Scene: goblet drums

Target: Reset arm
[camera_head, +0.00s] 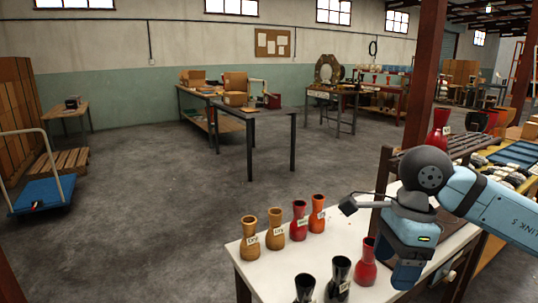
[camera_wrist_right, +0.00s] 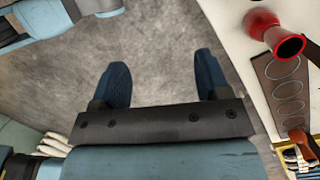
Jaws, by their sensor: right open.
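My right arm comes in from the right in the head view, its wrist over the right part of the white table (camera_head: 262,270). My right gripper (camera_wrist_right: 163,72) shows clearly in the right wrist view. Its two dark blue fingers are spread wide with nothing between them, and grey floor shows behind. A red goblet drum (camera_wrist_right: 276,35) lies to the right of the fingers in that view, apart from them. In the head view I cannot make out the fingertips clearly. My left gripper is not in view.
Another red drum (camera_head: 438,130) stands by the slatted rack. Open floor lies left. A blue cart (camera_head: 42,196) is far left.

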